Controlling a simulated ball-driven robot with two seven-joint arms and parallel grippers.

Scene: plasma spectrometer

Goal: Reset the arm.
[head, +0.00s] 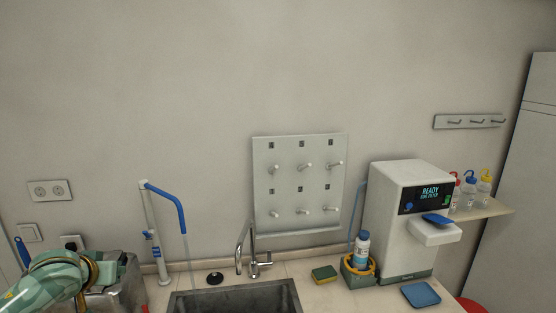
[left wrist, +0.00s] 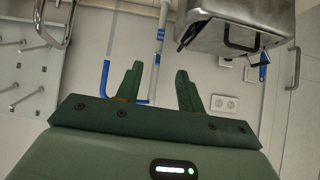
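My left arm shows in the lower left corner of the head view, in front of a grey metal box (head: 130,283). Its fingertips cannot be made out there. In the left wrist view my left gripper (left wrist: 159,74) has its two green fingers apart, with nothing held between them. Behind the fingers are the wall and a white pole (left wrist: 160,50) with a blue arm, which stands left of the sink in the head view (head: 152,235). My right gripper is in neither view.
The counter holds a sink (head: 235,300) with a tap (head: 252,252), a sponge (head: 325,274), a bottle (head: 361,248) in a holder, a white instrument (head: 396,210) reading READY and a blue tray (head: 421,294). A pegboard (head: 300,182) hangs above. The upper wall is clear.

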